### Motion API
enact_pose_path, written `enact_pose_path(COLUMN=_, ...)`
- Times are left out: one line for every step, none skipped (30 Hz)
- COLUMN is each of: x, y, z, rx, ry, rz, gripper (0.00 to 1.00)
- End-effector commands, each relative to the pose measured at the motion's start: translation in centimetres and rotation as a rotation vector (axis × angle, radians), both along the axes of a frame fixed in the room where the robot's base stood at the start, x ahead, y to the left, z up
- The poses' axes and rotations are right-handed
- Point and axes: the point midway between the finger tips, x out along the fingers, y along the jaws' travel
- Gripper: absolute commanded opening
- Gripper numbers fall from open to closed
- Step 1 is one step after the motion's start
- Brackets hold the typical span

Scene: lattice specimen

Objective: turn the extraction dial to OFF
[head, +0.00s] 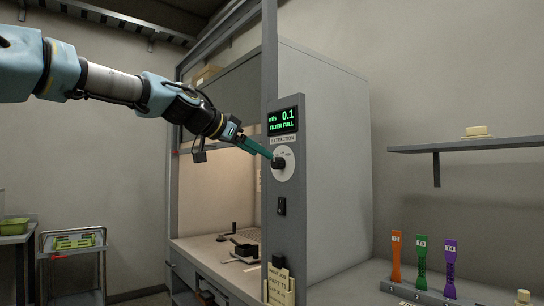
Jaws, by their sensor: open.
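The extraction dial (289,172) is a pale round plate with a dark knob, on the grey front post of the fume cabinet, under a label reading EXTRACTION. My arm reaches in from the upper left. My gripper (272,157), with teal fingers, is open and its tips are at the dark knob. The tips overlap the knob in the picture; I cannot tell whether they touch it. The knob's pointer direction and most dial markings are too small or hidden to read. The display (283,121) above shows 0.1 m/s and FILTER FULL in green.
A dark switch (281,206) sits below the dial. Cards (279,287) stand in a holder at the post's foot. The open cabinet (215,195) holds small dark items on its worktop. At right, orange, green and purple lattice specimens (421,262) stand in a rack below a wall shelf (470,144).

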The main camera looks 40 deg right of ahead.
Motion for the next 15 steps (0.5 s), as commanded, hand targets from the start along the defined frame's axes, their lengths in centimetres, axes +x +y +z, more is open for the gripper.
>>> enact_pose_path(x=-0.2, y=-0.8, z=-0.1, rx=0.001, ry=0.001, rz=-0.005, gripper=0.74)
enact_pose_path(x=-0.2, y=-1.2, z=-0.3, rx=0.002, ry=0.0, rz=-0.005, gripper=0.74)
enact_pose_path(x=-0.1, y=-1.7, z=-0.5, rx=0.001, ry=0.001, rz=-0.005, gripper=0.74)
enact_pose_path(x=-0.1, y=-2.1, z=-0.6, rx=0.001, ry=0.001, rz=-0.004, gripper=0.74)
enact_pose_path(x=-0.1, y=-2.5, z=-0.8, rx=0.001, ry=0.002, rz=-0.005, gripper=0.74)
enact_pose_path(x=-0.2, y=-3.0, z=-1.0, rx=0.002, ry=0.001, rz=-0.005, gripper=0.74)
enact_pose_path(x=-0.1, y=-3.4, z=-1.2, rx=0.002, ry=0.0, rz=-0.004, gripper=0.74)
enact_pose_path(x=-0.1, y=-3.7, z=-1.4, rx=0.002, ry=0.0, rz=-0.004, gripper=0.74)
enact_pose_path(x=0.0, y=-4.1, z=-1.5, rx=0.002, ry=0.001, rz=-0.003, gripper=0.74)
enact_pose_path(x=-0.1, y=-4.4, z=-1.6, rx=0.002, ry=0.001, rz=-0.003, gripper=0.74)
enact_pose_path(x=0.0, y=-4.7, z=-1.7, rx=0.002, ry=0.002, rz=-0.002, gripper=0.74)
enact_pose_path(x=0.0, y=-5.0, z=-1.9, rx=0.001, ry=0.002, rz=-0.001, gripper=0.74)
enact_pose_path(x=0.0, y=-5.2, z=-2.0, rx=0.0, ry=0.002, rz=-0.001, gripper=0.74)
enact_pose_path(x=0.1, y=-5.3, z=-2.1, rx=0.0, ry=0.0, rz=-0.001, gripper=0.74)
enact_pose_path(x=0.1, y=-5.5, z=-2.2, rx=0.001, ry=0.0, rz=-0.001, gripper=0.74)
